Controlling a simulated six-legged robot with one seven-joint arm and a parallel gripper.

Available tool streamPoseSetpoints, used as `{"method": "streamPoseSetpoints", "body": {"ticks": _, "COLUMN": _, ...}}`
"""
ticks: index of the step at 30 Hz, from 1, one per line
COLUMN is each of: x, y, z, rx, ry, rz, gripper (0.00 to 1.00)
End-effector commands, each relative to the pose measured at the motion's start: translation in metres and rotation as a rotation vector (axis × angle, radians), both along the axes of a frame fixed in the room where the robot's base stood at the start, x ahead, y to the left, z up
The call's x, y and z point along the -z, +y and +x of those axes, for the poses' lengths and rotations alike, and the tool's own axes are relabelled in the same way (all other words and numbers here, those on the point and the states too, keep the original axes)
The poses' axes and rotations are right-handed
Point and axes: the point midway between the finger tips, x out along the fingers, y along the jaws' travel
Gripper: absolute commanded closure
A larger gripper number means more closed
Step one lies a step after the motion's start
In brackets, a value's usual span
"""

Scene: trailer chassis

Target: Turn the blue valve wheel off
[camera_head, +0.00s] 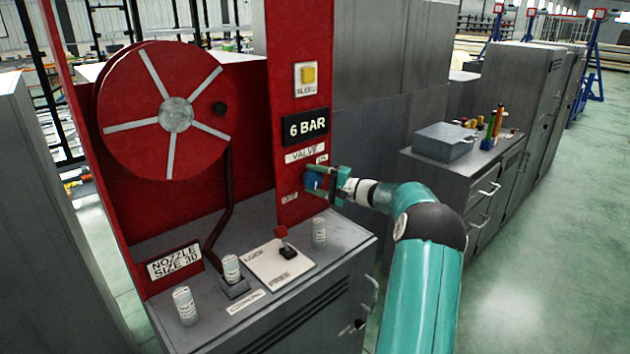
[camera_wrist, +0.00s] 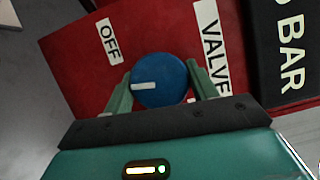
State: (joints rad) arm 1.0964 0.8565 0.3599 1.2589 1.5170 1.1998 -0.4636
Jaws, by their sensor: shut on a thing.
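The blue valve wheel (camera_head: 312,180) is on the red panel, below the VALVE label (camera_head: 305,152). It also shows in the wrist view (camera_wrist: 160,82), with a white mark on its face that points toward the OFF label (camera_wrist: 109,41). My gripper (camera_head: 322,182) reaches the wheel from the right, and its two green fingers (camera_wrist: 165,88) are on either side of the wheel, shut on it. A second small label by the wheel is partly hidden by a finger in the wrist view.
A red hose reel (camera_head: 160,110) is left of the valve panel. Below is a grey bench top (camera_head: 215,262) with several grey cylinders and a lever with a red knob (camera_head: 281,232). A grey cabinet with a toolbox (camera_head: 444,142) stands right. Green floor (camera_head: 560,240) is clear at far right.

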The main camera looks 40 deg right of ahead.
Motion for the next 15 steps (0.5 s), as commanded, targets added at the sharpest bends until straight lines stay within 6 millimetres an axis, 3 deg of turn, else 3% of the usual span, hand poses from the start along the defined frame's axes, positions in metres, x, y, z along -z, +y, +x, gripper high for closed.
{"method": "streamPoseSetpoints", "body": {"ticks": 15, "x": 0.0014, "y": 0.0004, "z": -0.0003, "rx": 0.000, "ry": 0.013, "rz": 0.474, "gripper": 0.65}}
